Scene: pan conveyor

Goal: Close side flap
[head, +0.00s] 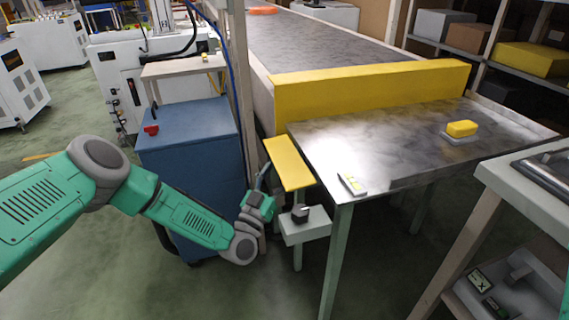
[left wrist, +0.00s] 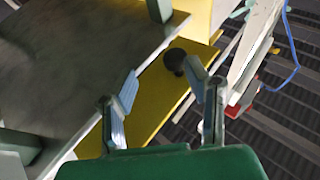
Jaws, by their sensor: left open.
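The side flap is a yellow panel (head: 289,163) that sticks out, roughly level, from the left edge of the metal table (head: 400,150). In the left wrist view the flap (left wrist: 158,105) is a yellow strip running diagonally behind my fingers, with a dark round knob (left wrist: 175,60) between the fingertips. My left gripper (head: 262,178) is beside the flap's outer left edge in the head view. Its two fingers (left wrist: 162,73) are spread apart with nothing held. I cannot tell whether a finger touches the flap. My right gripper is not in view.
A small grey box with a black button (head: 302,213) stands just below the flap. A yellow barrier (head: 370,90) crosses the conveyor end. A blue cabinet (head: 190,150) stands left of the flap. A yellow block (head: 461,128) and a small white-yellow item (head: 352,184) lie on the table.

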